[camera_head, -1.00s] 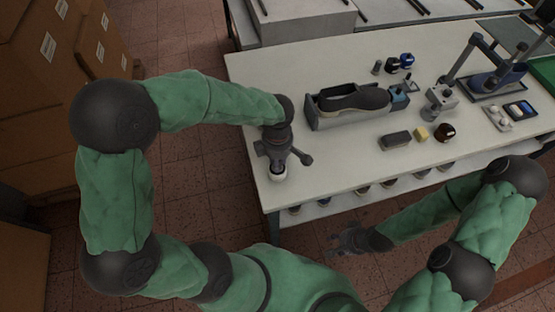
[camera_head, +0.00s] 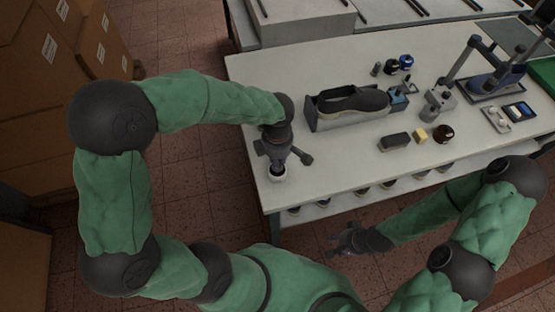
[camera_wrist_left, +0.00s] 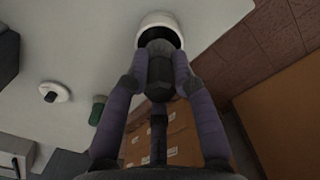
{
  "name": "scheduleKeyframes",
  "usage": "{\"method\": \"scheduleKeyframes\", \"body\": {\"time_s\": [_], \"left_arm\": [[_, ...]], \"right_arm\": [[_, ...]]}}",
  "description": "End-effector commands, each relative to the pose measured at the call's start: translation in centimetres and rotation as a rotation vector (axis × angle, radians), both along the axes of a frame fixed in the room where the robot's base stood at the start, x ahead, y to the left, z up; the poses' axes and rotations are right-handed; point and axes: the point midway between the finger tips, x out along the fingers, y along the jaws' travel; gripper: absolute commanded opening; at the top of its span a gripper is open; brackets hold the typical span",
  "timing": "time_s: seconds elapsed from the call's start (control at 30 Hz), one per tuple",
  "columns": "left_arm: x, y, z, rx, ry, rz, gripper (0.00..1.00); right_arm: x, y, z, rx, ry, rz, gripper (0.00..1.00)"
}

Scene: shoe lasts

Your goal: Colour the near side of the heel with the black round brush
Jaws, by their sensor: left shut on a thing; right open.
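The shoe (camera_head: 352,105) lies in a grey holder (camera_head: 318,122) on the white table. A dark sole-like surface faces up; I cannot tell the heel's near side clearly. My left gripper (camera_head: 278,158) is over the table's near left part, left of the shoe, pointing down. My right gripper (camera_head: 347,240) is open and empty off the table's front edge.
A dark block (camera_head: 394,142), a yellow block (camera_head: 420,135) and a dark round jar (camera_head: 444,133) stand right of the shoe. Small jars (camera_head: 392,66) stand behind it. Table is bare between left gripper and holder.

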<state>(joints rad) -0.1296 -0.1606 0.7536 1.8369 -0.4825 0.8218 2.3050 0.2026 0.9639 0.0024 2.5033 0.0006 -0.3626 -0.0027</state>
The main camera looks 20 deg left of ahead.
Motion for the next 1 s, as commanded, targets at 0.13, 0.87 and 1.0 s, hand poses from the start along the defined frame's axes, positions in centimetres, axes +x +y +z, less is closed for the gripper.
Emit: {"method": "scheduleKeyframes", "body": {"time_s": [0.13, 0.87, 1.0], "left_arm": [[0.1, 0.0, 1.3, 0.001, -0.002, 0.0, 0.0], [0.1, 0.0, 5.6, 0.0, -0.002, 0.0, 0.0], [0.1, 0.0, 5.6, 0.0, -0.002, 0.0, 0.0]], "right_arm": [[0.0, 0.0, 0.9, 0.0, 0.0, 0.0, 0.42], [0.0, 0.0, 3.5, 0.0, 0.0, 0.0, 0.42], [0.0, 0.0, 3.4, 0.0, 0.0, 0.0, 0.42]]}}
